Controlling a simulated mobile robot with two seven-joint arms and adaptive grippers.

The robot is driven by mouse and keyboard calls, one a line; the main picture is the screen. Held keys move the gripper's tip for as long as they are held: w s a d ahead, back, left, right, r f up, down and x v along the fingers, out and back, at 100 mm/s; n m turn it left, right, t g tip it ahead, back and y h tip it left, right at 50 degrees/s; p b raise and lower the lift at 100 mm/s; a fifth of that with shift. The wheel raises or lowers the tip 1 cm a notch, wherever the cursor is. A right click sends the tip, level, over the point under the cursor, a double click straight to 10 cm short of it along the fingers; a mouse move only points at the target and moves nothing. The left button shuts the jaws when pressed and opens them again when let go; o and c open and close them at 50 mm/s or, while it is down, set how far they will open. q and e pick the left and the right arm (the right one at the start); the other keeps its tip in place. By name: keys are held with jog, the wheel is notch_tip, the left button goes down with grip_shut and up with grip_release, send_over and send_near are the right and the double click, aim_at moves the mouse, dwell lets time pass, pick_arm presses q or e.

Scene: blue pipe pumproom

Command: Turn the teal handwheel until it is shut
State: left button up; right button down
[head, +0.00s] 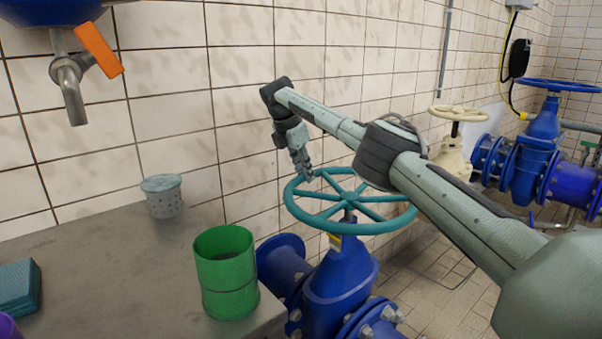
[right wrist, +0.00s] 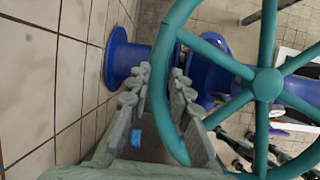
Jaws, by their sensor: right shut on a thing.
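The teal handwheel (head: 365,228) is mounted flat on top of a blue valve (head: 340,275) in the middle of the head view. My right gripper (head: 302,172) reaches down to the far left part of its rim. In the right wrist view the wheel's rim and hub (right wrist: 267,85) fill the right side. The rim runs between the two fingers of my right gripper (right wrist: 160,88), which is shut on it. My right forearm covers the wheel's right edge in the head view. My left gripper is not in view.
A grey counter (head: 120,260) on the left holds a green cup (head: 226,272), a perforated grey pot (head: 162,197) and a teal block (head: 17,287). The tiled wall stands close behind the wheel. A cream handwheel (head: 458,113) and a blue one (head: 558,86) stand farther right.

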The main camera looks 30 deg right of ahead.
jog(key=shift+d+r, duration=0.1)
dwell(0.3)
jog(key=c, duration=1.4)
grip_release()
jog(key=shift+o, duration=0.2)
jog(key=v, duration=1.2)
